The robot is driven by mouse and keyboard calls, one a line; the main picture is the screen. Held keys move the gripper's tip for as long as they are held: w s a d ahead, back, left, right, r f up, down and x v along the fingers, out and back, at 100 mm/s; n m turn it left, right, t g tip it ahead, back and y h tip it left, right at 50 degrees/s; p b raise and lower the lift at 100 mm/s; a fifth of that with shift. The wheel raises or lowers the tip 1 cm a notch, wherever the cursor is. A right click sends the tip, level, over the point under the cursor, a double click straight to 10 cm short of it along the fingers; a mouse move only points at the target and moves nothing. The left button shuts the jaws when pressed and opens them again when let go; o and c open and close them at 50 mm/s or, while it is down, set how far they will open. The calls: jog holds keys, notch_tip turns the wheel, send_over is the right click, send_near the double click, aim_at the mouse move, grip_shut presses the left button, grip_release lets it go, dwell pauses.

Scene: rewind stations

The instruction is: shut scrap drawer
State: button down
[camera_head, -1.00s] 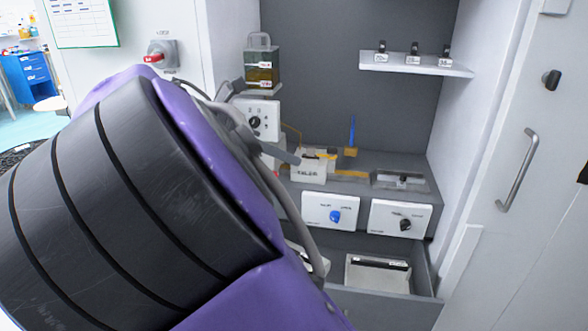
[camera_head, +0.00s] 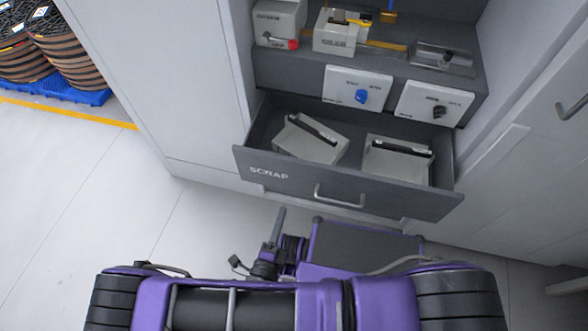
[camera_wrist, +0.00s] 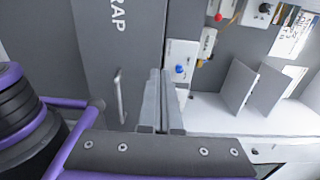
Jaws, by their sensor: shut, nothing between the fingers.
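The scrap drawer (camera_head: 270,174) is a dark grey drawer below the counter, pulled open, with "SCRAP" on its front. Its bar handle (camera_head: 340,197) is on the front face. Two pale boxes with black slots, the left one (camera_head: 306,140) tilted and the right one (camera_head: 397,163), lie inside. In the wrist view the drawer front (camera_wrist: 97,50) appears turned sideways, with its handle (camera_wrist: 121,95) left of the fingers. My gripper (camera_wrist: 160,74) is shut and empty, near the drawer front; I cannot tell whether it touches.
Above the drawer are a blue-knob panel (camera_head: 357,91) and a black-knob panel (camera_head: 434,103). A cabinet door with a handle (camera_head: 574,107) stands at the right. The floor (camera_head: 90,215) at the left is clear. Reels (camera_head: 62,45) stand on a blue pallet at the back left.

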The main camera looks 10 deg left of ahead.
aim_at(297, 164)
jog(key=w, duration=1.3)
jog(key=shift+w+d+p, duration=0.3)
jog(key=shift+w+p, duration=0.1)
